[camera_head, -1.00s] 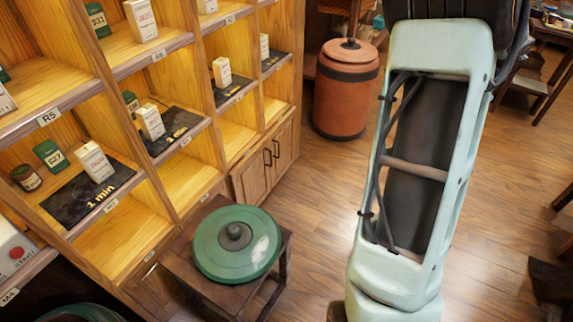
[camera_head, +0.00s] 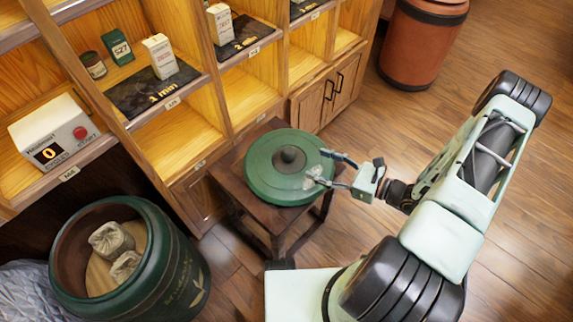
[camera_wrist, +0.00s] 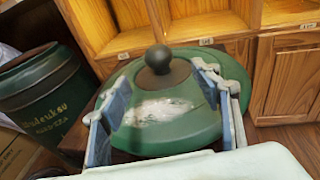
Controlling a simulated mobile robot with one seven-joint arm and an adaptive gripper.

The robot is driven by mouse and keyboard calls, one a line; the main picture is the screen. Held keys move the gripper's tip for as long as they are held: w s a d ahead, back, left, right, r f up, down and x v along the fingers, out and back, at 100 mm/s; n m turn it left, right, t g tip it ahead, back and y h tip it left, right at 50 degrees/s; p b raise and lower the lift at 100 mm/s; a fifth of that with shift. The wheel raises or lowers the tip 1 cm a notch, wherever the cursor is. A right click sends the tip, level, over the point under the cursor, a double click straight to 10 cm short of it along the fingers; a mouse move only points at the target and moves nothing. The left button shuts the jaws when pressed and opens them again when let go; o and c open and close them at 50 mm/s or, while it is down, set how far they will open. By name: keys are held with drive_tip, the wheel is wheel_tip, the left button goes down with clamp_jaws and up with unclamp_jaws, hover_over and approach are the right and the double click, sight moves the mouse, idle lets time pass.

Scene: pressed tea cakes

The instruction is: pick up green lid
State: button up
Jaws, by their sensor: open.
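The green lid (camera_head: 262,168) is round with a dark knob in its middle and a pale worn patch near its right edge. It lies on a small dark wooden stool. My gripper (camera_head: 326,169) is open at the lid's right edge, its fingers reaching over the rim. In the wrist view the lid (camera_wrist: 165,135) shows beyond and between the two fingers of my gripper (camera_wrist: 160,100), with the knob (camera_wrist: 158,59) standing farther off. Nothing is held. I cannot tell whether the fingers touch the lid.
An open green barrel (camera_head: 165,262) with wrapped bundles inside stands at lower left, and also shows in the wrist view (camera_wrist: 40,90). Wooden shelves (camera_head: 190,125) rise behind the stool (camera_head: 235,205). A reddish barrel (camera_head: 420,45) stands at the back. Floor to the right is clear.

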sight(295, 154)
drive_tip(key=x, duration=0.5)
drive_tip(key=shift+r+b+x, duration=0.2)
drive_tip(key=shift+b+x, duration=0.2)
drive_tip(key=shift+x, duration=1.1)
drive_tip(key=shift+r+b+x, duration=0.15)
drive_tip(key=shift+b+x, duration=0.2)
drive_tip(key=shift+x, duration=1.15)
drive_tip(key=shift+a, duration=0.1)
drive_tip(key=shift+c, duration=0.4)
clamp_jaws()
drive_tip(key=shift+r, duration=0.15)
